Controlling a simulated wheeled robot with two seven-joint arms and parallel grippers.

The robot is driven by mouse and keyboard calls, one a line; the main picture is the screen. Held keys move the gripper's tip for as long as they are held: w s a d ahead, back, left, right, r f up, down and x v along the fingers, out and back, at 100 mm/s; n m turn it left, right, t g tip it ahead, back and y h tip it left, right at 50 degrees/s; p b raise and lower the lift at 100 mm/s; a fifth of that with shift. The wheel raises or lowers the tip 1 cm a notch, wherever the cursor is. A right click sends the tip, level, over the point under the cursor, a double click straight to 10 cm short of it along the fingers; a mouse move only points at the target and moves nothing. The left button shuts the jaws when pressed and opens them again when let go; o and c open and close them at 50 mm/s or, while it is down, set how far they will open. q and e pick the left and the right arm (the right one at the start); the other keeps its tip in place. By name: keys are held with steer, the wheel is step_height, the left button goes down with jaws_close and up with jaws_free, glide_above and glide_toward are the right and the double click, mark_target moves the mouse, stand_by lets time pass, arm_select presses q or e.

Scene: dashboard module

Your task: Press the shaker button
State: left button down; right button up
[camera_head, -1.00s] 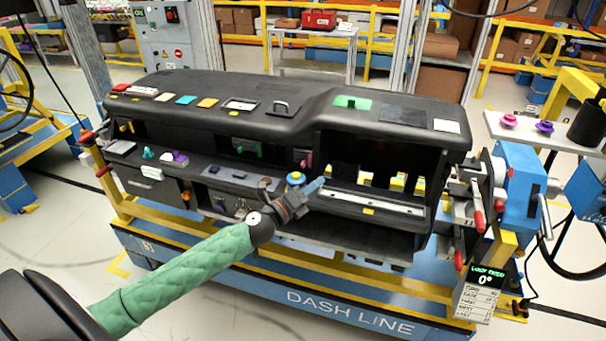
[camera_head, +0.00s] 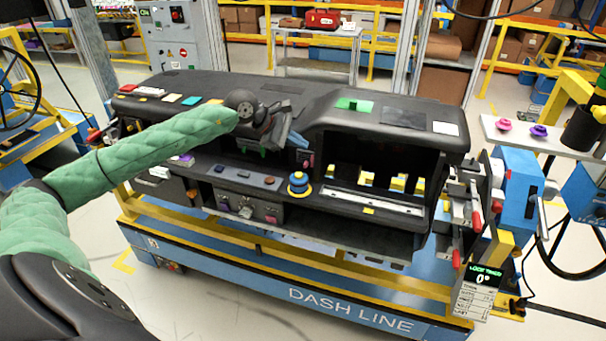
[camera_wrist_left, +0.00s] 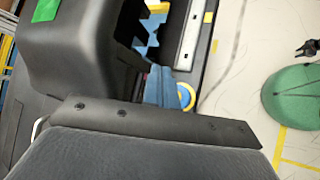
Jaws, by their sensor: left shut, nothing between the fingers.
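A round blue button with a yellow ring (camera_head: 299,186) stands on the lower ledge of the dashboard module, near its middle. I take it for the shaker button; I see no label on it. My left gripper (camera_head: 300,141) is shut and empty in front of the upper dashboard. It is above and a little behind the button, apart from it in the head view. In the left wrist view the blue fingertips (camera_wrist_left: 158,88) overlap the button's left side, and part of its blue-and-yellow rim (camera_wrist_left: 187,96) shows. My right gripper is not in view.
The black dashboard (camera_head: 400,118) overhangs the ledge, with open compartments at the right. A small lever panel (camera_head: 245,206) sits left of the button. A vise-like fixture (camera_head: 470,205) stands at the right end. A yellow rail (camera_head: 330,268) runs along the front.

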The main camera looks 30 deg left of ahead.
mark_target(295, 176)
arm_select(q)
steer(key=shift+a+r+y, duration=0.35)
steer(key=shift+a+y, duration=0.15)
steer(key=shift+a, duration=0.35)
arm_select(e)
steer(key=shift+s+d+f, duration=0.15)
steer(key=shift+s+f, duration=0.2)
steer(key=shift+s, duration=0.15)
arm_select(q)
steer(key=shift+f, duration=0.1)
